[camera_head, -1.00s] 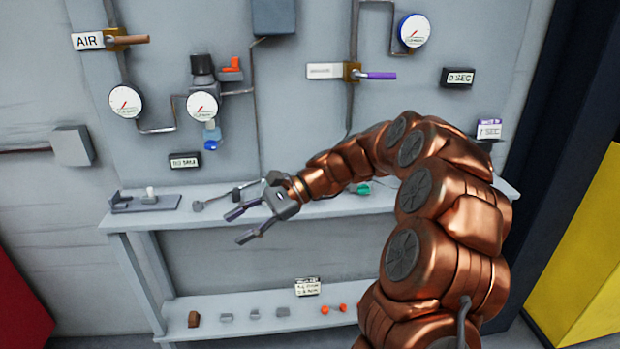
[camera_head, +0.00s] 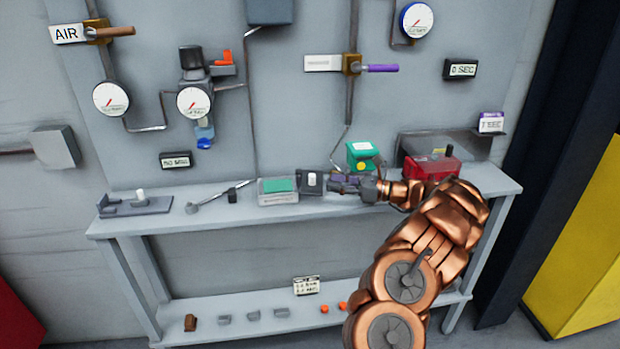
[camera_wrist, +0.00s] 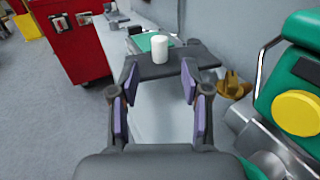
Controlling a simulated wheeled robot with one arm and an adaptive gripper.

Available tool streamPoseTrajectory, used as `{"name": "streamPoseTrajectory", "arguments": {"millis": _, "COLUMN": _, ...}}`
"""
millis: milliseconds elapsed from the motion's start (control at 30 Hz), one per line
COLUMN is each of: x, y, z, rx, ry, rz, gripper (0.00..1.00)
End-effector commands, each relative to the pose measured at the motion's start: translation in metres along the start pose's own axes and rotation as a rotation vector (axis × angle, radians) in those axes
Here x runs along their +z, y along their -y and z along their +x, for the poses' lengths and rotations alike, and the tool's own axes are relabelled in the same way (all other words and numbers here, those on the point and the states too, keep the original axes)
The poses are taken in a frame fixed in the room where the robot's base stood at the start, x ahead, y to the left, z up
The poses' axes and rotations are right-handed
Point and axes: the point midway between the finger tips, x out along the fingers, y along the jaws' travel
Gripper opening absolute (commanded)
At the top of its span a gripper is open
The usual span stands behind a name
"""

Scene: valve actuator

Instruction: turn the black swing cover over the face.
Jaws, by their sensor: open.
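A black plate with a white knob (camera_head: 310,183) stands on the bench shelf; I take it as the swing cover but cannot be sure. In the wrist view the same dark plate (camera_wrist: 170,65) lies just beyond my fingertips, its white knob upright. My gripper (camera_head: 342,183) points left along the shelf, close to the plate's right side. In the wrist view my gripper (camera_wrist: 160,82) is open and empty, its purple pads apart. Whether a fingertip touches the plate cannot be told. Which surface is the face is unclear.
A green unit with a yellow disc (camera_head: 361,157) stands close behind my gripper, at right in the wrist view (camera_wrist: 295,110). A clear box with a green top (camera_head: 278,190) lies left of the plate. A red box (camera_head: 432,166) is behind my arm.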

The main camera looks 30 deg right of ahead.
Motion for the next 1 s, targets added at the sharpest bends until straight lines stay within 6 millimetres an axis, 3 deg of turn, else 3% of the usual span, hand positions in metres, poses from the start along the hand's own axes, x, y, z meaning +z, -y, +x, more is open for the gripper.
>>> {"name": "streamPoseTrajectory", "arguments": {"millis": 600, "x": 0.001, "y": -0.001, "z": 0.073, "rx": 0.004, "ry": 0.001, "rz": 0.001, "gripper": 0.47}}
{"name": "streamPoseTrajectory", "arguments": {"millis": 1000, "x": 0.0, "y": -0.001, "z": 0.078, "rx": 0.003, "ry": 0.001, "rz": 0.0, "gripper": 0.44}}
